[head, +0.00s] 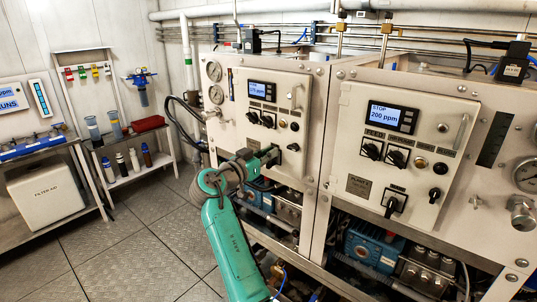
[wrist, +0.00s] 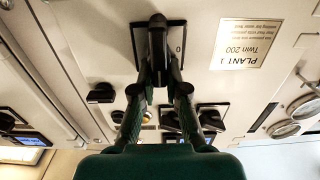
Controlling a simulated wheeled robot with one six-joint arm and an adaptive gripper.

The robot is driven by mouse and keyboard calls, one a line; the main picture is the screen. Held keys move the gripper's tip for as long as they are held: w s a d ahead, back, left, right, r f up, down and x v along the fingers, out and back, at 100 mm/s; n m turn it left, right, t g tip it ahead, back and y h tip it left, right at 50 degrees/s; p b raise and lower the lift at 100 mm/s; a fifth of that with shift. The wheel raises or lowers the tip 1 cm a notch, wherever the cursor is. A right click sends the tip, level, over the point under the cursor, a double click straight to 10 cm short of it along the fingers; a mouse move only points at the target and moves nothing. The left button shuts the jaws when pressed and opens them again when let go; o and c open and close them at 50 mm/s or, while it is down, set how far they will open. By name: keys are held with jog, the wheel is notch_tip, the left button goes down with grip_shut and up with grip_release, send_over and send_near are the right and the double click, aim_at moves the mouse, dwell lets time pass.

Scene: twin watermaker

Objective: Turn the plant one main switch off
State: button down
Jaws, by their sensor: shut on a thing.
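The plant one main switch (wrist: 157,38) is a black handle on a dark square plate, seen upside down in the wrist view. Its handle lies along the picture's vertical, and a "0" mark shows to its right. The label "PLANT 1 Twin 200" (wrist: 244,40) is beside it. My gripper (wrist: 161,72) has its two fingers closed on the handle from both sides. In the head view my gripper (head: 265,160) is at the lower part of the left panel (head: 240,125), and the switch is mostly hidden behind it.
The right cabinet has a similar panel with a lit display (head: 391,117) and its own main switch (head: 394,203). Pumps (head: 370,250) and pipes sit below the panels. A shelf (head: 140,170) stands at the left. The floor (head: 120,240) left of my arm is clear.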

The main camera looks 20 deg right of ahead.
jog(key=shift+f, duration=0.15)
jog(key=shift+w+a+f+n, duration=0.15)
jog(key=shift+w+f+n, duration=0.1)
jog(key=shift+n, duration=1.95)
jog(key=shift+w+a+f+n, duration=0.15)
jog(key=shift+w+f+n, duration=0.1)
jog(key=shift+n, duration=1.95)
jog(key=shift+w+a+f+n, duration=0.15)
jog(key=shift+w+f+n, duration=0.1)
jog(key=shift+n, duration=1.95)
jog(key=shift+s, duration=0.1)
jog(key=c, duration=1.2)
grip_release()
jog(key=shift+r, duration=0.1)
